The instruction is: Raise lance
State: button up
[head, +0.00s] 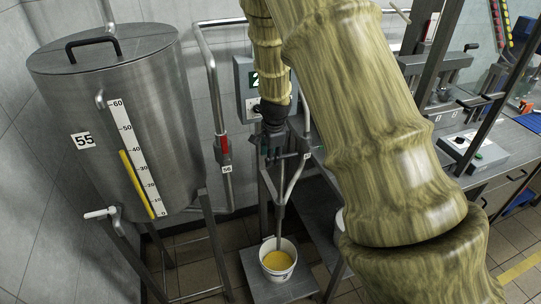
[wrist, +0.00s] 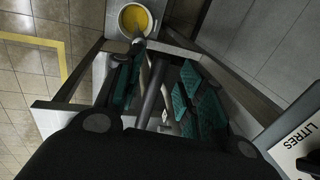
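The lance (head: 280,215) looks to be the thin grey upright rod whose lower end stands in a white bucket (head: 278,274) of yellow liquid. Its upper part is hidden behind my gripper (head: 272,142), which is at the rod's top between the metal pipes. In the wrist view, my gripper (wrist: 160,92) has its green-padded fingers apart, with grey bars showing between them. I cannot tell whether either pad touches the lance. The bucket (wrist: 135,20) is at the top of the wrist view, beyond the fingertips, with the rod's end in it.
A steel tank (head: 115,120) marked 55, with a level scale, stands at left. A grey box with a green display (head: 254,80) is on the wall behind my gripper. A bench with a control box (head: 472,150) is at right. The bucket stands on a low grey platform (head: 253,265).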

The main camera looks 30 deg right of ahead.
notch_tip(320, 180, up, 11)
jog(key=s, duration=0.2)
jog(key=shift+s+a+r, duration=0.15)
jog(key=shift+a+r, duration=0.05)
jog(key=shift+a, duration=0.1)
dwell(0.4)
